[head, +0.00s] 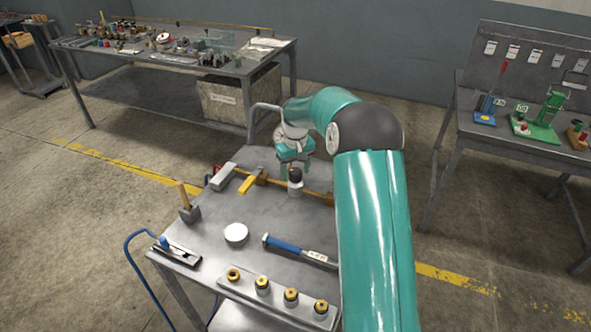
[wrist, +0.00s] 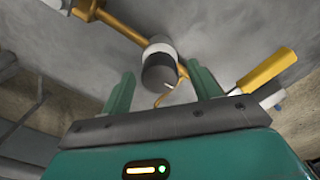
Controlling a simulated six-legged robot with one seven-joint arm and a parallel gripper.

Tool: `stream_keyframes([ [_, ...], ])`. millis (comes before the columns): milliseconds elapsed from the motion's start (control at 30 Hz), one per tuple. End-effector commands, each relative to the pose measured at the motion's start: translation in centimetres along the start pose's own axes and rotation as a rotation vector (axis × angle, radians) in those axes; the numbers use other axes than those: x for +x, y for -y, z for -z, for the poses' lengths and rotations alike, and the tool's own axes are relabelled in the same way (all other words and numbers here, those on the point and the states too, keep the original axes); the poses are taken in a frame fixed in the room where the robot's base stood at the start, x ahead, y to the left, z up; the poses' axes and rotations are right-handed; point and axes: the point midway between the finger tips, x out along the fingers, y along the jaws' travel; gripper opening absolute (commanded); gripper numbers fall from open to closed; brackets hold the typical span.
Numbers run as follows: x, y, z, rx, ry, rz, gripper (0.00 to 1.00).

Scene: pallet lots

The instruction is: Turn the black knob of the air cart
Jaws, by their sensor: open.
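The black knob (wrist: 158,74) is a short dark cylinder on a pale collar, attached to a brass pipe (wrist: 118,24). In the wrist view it appears between the two teal fingers of my gripper (wrist: 162,84), which are apart and not closed on it. Whether either finger touches it cannot be told. In the head view the knob (head: 296,174) stands upright on the far part of the grey metal air cart (head: 205,236). My gripper (head: 292,158) is just behind and above it there, its fingers partly hidden.
A yellow lever (head: 252,181), a grey block (head: 223,177), a white round cap (head: 236,234) and a blue-handled tool (head: 284,244) lie on the cart. Several brass fittings (head: 263,285) stand at the front. Workbenches (head: 262,62) stand behind and right.

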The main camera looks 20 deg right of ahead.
Motion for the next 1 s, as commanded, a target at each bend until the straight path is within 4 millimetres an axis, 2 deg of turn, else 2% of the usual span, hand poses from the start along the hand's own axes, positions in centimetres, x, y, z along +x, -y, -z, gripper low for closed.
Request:
stream_keyframes([
  [33,-0.01,0.00,0.00,0.000,0.000,0.000,0.57],
  [233,-0.03,0.00,0.01,0.000,0.000,0.000,0.18],
  [567,-0.04,0.02,0.01,0.104,0.000,-0.001,0.17],
  [767,-0.05,-0.02,0.01,0.107,0.000,0.000,0.17],
  [800,-0.06,-0.02,0.01,0.107,0.000,0.000,0.41],
  [900,-0.06,-0.02,0.01,0.107,0.000,0.000,0.61],
  [1000,-0.05,-0.01,0.01,0.107,0.000,0.000,0.61],
])
